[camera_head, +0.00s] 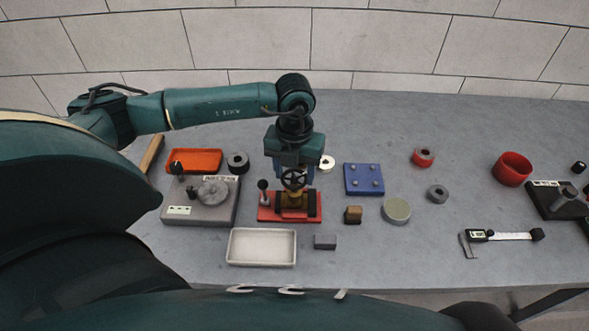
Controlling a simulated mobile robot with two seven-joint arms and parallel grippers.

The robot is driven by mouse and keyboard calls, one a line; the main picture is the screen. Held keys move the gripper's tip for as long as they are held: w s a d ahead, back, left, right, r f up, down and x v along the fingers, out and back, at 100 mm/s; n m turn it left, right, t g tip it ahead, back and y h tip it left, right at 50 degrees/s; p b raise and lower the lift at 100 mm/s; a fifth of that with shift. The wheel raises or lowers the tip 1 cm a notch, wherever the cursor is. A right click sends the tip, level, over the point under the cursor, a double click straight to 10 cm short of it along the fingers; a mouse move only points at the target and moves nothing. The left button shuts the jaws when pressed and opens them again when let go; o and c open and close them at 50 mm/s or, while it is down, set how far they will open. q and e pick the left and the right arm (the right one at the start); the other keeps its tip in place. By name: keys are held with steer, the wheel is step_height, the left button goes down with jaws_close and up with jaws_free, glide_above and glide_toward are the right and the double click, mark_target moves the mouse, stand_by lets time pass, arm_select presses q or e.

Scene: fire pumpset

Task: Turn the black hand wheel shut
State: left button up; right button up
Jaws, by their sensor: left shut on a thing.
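The black hand wheel (293,179) faces me on a brass-coloured valve body (294,199), which stands on a red base (263,213) near the middle of the table. A lever with a black knob (263,185) stands at the left of that base. My left gripper (293,171) reaches down from above and is shut on the hand wheel at its upper part. The fingers are small and partly hidden behind the wheel. My right gripper is not in view.
A white tray (262,262) and a grey block (325,242) lie in front of the valve. A grey fixture (222,213) and an orange tray (207,155) stand left. A blue plate (350,191) and a brass block (353,215) are close right.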

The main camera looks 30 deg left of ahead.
arm_select(q)
steer(key=shift+c, duration=0.7)
